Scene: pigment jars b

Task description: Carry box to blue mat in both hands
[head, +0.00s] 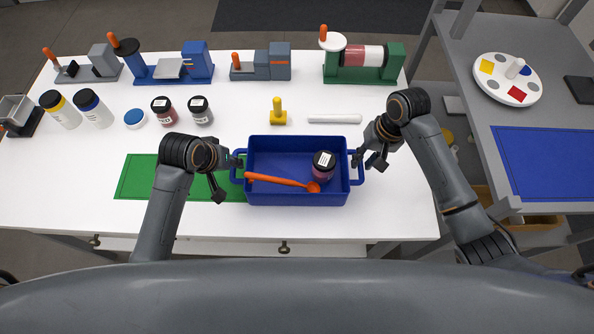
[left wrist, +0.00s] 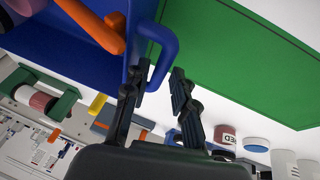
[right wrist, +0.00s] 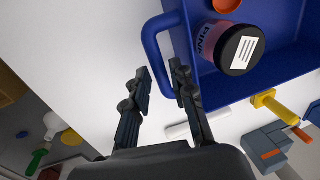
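The blue box (head: 297,197) sits on the white table, its left end at the green mat, with a handle at each end. It holds a dark-lidded jar (head: 324,165) and an orange spoon (head: 280,180). My left gripper (head: 229,178) is open at the left handle; in the left wrist view the handle (left wrist: 167,50) reaches between its fingertips. My right gripper (head: 367,161) is open at the right handle; in the right wrist view that handle (right wrist: 151,42) lies just off the fingertips. The blue mat (head: 552,160) lies on the grey table at the right.
The green mat (head: 140,178) lies left of the box. Jars and several devices line the back. A gap separates the white table from the grey table (head: 460,60), which bears a round palette (head: 507,85).

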